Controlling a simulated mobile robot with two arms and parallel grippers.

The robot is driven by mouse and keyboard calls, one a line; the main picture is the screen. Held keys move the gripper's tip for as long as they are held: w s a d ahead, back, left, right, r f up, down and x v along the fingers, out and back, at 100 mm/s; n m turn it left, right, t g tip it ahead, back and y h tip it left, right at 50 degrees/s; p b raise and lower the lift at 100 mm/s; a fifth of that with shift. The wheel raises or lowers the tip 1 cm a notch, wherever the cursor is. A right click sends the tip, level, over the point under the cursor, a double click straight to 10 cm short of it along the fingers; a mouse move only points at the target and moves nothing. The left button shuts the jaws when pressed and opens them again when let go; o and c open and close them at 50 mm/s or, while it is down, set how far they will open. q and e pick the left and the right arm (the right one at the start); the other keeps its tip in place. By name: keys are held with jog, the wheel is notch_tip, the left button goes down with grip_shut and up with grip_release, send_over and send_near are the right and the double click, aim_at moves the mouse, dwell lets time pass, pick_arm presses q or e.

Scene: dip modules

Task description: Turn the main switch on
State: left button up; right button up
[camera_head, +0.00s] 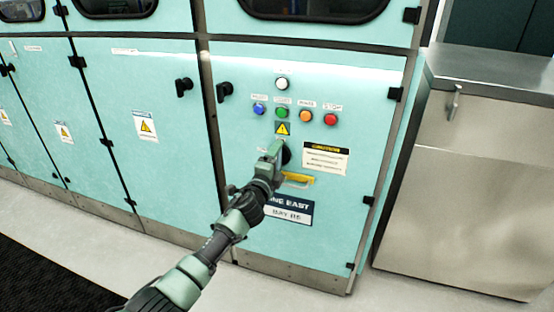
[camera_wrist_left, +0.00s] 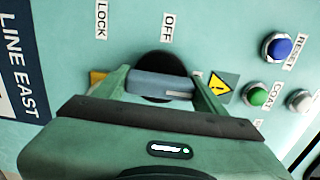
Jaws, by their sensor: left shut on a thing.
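The main switch is a rotary handle (camera_wrist_left: 160,86) in grey-blue on a round black base (camera_wrist_left: 160,62), on the teal cabinet door. In the head view the black base (camera_head: 287,157) shows only in part behind my gripper. My left gripper (camera_head: 275,152) is shut on the handle, one finger at each end of it in the left wrist view. An OFF label (camera_wrist_left: 168,27) and a LOCK label (camera_wrist_left: 101,18) sit beside the base. Another small label by the right finger is mostly hidden. My right gripper is not in view.
Above the switch are a white lamp (camera_head: 282,84) and blue (camera_head: 259,109), green (camera_head: 282,112), orange (camera_head: 306,117) and red (camera_head: 330,119) buttons. A yellow part (camera_head: 298,179) sits just below the switch. A steel cabinet (camera_head: 470,180) stands at the right.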

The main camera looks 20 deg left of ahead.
pick_arm(q)
jog(key=o, duration=1.4)
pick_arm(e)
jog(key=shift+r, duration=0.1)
pick_arm(q)
jog(key=shift+s, duration=0.15)
jog(key=s+p, duration=0.2)
jog(key=s, duration=0.5)
jog(key=shift+s+a, duration=0.1)
jog(key=shift+s, duration=0.15)
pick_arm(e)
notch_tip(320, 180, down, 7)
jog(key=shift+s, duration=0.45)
